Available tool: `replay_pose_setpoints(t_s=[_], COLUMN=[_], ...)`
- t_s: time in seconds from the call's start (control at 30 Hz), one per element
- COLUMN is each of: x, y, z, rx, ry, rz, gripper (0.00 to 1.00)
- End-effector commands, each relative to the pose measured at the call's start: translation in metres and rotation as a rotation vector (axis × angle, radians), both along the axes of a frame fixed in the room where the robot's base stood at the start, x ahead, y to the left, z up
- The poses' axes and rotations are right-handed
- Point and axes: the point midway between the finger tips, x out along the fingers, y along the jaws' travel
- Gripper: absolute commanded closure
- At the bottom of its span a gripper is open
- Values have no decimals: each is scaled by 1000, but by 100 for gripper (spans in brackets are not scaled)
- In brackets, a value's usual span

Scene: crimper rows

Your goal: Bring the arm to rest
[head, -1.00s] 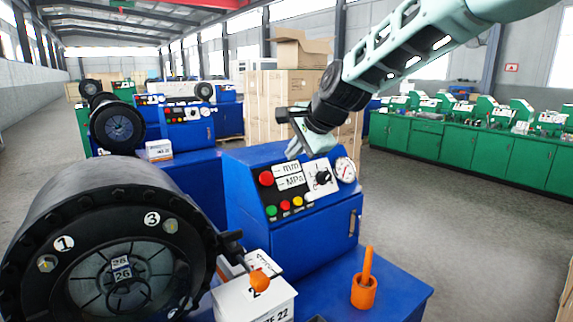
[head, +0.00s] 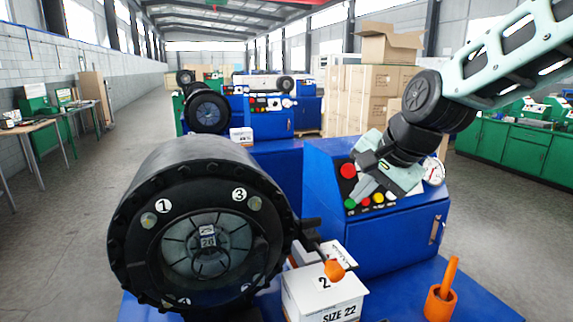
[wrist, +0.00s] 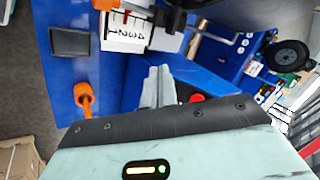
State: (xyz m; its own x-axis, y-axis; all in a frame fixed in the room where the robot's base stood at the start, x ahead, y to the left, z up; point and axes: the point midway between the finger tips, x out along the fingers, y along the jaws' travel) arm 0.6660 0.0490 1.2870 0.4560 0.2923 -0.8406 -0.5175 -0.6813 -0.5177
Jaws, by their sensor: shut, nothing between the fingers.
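My gripper (head: 364,192) is pale grey-green and hangs from the black wrist joint in front of the blue machine's control panel (head: 350,203). I cannot tell from the pictures how near the fingertips are to the panel; no contact is clear. The arm comes down from the upper right.
The black crimper head (head: 205,240) stands at the left. A white SIZE 22 box (head: 322,298), an orange-knobbed lever (head: 334,270) and an orange cup (head: 440,303) with a handle sit below the gripper. Cardboard boxes (head: 375,100) stand behind. Grey floor (head: 80,240) is open at left.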

Motion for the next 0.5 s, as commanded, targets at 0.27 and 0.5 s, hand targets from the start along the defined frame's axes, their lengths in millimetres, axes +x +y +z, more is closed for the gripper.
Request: replay_pose_setpoints(t_s=[0.27, 0.5], x=[-173, -263], y=[40, 20], z=[-98, -141], rx=[-339, -515], ry=[101, 148], rz=[786, 1257], gripper=[100, 100])
